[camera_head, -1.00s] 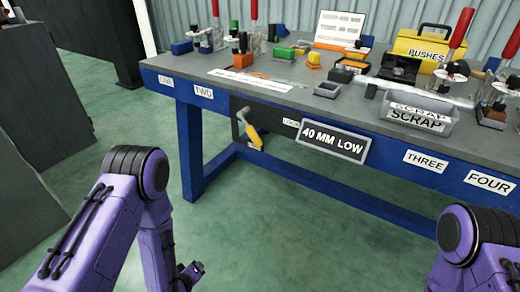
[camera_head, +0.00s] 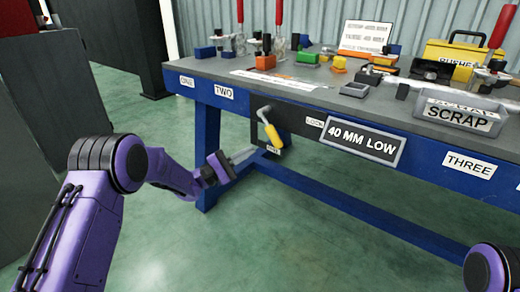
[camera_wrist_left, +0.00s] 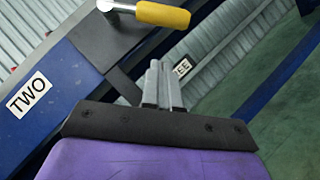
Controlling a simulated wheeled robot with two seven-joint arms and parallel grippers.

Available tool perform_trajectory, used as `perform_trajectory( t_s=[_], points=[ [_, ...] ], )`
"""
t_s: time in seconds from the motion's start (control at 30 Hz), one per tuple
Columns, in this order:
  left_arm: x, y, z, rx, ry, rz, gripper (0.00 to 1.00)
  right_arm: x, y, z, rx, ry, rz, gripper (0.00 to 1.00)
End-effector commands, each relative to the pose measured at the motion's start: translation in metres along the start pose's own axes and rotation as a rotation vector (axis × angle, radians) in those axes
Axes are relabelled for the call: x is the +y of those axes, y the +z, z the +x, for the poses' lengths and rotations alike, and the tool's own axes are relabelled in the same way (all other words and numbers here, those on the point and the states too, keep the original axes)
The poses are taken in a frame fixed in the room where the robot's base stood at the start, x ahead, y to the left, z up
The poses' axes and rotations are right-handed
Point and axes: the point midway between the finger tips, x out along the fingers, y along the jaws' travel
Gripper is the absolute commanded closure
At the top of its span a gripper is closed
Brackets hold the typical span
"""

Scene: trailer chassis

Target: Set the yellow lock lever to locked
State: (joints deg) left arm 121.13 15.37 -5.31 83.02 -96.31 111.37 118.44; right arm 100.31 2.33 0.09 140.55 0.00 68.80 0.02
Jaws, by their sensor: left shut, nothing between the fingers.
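The yellow lock lever (camera_head: 272,133) hangs from a metal pivot on a dark plate (camera_head: 258,122) under the workbench's front edge. Its handle points down and slightly right, toward a small lower label only partly legible. A label reading LOCK (camera_head: 314,122) sits right of the lever. My left gripper (camera_head: 246,154) is shut and empty, just left of and below the handle, apparently apart from it. My right gripper is out of view.
The blue-framed workbench (camera_head: 215,94) carries several fixtures, a SCRAP tray (camera_head: 455,118) and a yellow box (camera_head: 452,55). A 40 MM LOW sign (camera_head: 362,141) hangs on its front, right of the lever. Open green floor (camera_head: 270,230) lies in front.

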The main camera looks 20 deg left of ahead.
Motion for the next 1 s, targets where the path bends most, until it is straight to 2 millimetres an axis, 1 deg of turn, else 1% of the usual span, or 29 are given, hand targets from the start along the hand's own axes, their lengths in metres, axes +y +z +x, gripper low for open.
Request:
perform_trajectory(
  t_s=[0.03,0.1,0.2,0.3,0.47,0.83,1.0],
  points=[
    [-0.002,-0.001,0.010,-0.003,-0.002,0.002,1.00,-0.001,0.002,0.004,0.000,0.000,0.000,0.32],
    [-0.002,0.002,0.024,-0.002,-0.001,0.001,1.00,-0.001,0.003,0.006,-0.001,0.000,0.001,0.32],
    [-0.001,0.015,0.034,-0.001,0.000,0.000,1.00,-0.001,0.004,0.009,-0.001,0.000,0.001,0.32],
    [-0.001,0.023,0.042,0.000,0.000,0.001,1.00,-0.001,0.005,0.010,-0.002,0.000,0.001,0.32],
    [-0.001,0.028,0.047,0.002,0.000,0.001,1.00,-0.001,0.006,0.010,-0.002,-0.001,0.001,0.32],
    [-0.001,0.029,0.049,0.000,0.002,-0.006,1.00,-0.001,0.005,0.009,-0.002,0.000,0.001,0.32],
    [-0.008,0.035,0.062,-0.014,0.017,-0.048,1.00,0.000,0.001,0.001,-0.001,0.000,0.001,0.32]
  ],
)
